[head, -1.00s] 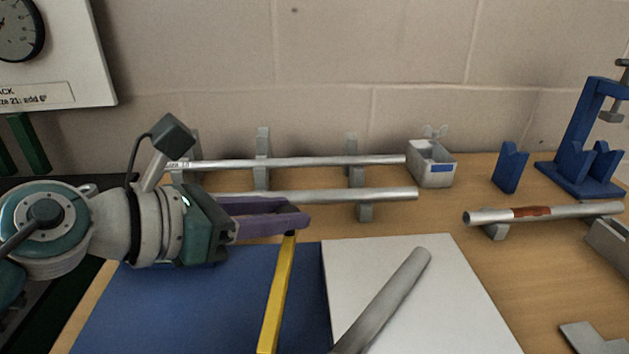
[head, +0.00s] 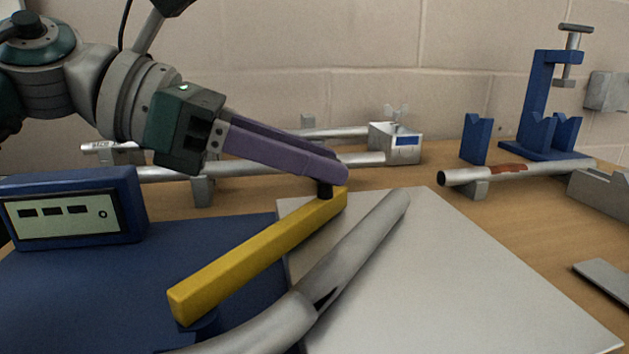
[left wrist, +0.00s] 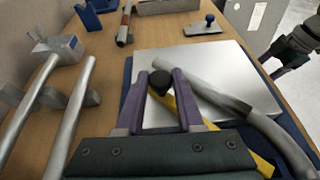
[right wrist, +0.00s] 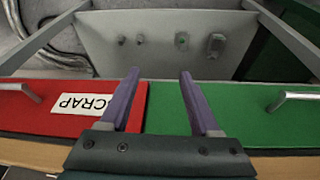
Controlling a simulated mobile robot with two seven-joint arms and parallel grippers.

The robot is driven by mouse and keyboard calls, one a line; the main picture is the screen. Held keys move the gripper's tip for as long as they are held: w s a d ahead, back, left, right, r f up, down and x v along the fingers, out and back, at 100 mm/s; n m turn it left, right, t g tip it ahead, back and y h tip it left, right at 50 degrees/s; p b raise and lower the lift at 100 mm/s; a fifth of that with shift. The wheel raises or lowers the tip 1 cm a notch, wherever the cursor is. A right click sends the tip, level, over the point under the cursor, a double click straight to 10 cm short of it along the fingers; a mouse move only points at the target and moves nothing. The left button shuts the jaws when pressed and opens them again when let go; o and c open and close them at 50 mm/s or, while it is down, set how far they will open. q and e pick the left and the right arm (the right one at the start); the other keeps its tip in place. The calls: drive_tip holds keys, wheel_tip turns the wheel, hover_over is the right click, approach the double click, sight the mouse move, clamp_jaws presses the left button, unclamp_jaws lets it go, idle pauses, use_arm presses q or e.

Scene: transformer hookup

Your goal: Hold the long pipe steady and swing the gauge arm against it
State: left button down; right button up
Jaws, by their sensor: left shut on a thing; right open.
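The yellow gauge arm (head: 255,258) lies slanted over the blue base plate, with a dark knob (head: 324,189) at its far end. My left gripper (head: 335,178) is shut on that knob; in the left wrist view the knob (left wrist: 160,82) sits between the purple fingertips. The long grey pipe (head: 355,248) runs beside the arm on its right, with a bend and a dark slot near the front. A gap shows between arm and pipe at the far end. My right gripper (right wrist: 160,73) is open and empty, away from the pipe.
A blue readout box (head: 72,208) stands left of the arm. Spare pipes on rests lie behind, near a grey box (head: 397,145). Blue V-blocks (head: 476,140) and a clamp stand at back right. A red SCRAP bin (right wrist: 45,105) and green bin (right wrist: 235,112) are below my right gripper.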

use_arm(q)
drive_tip(key=shift+s+d, duration=0.1)
drive_tip(key=shift+d, duration=0.05)
idle(0.3)
drive_tip(key=c, duration=0.5)
unclamp_jaws()
drive_tip(key=shift+c, duration=0.2)
drive_tip(key=v, duration=1)
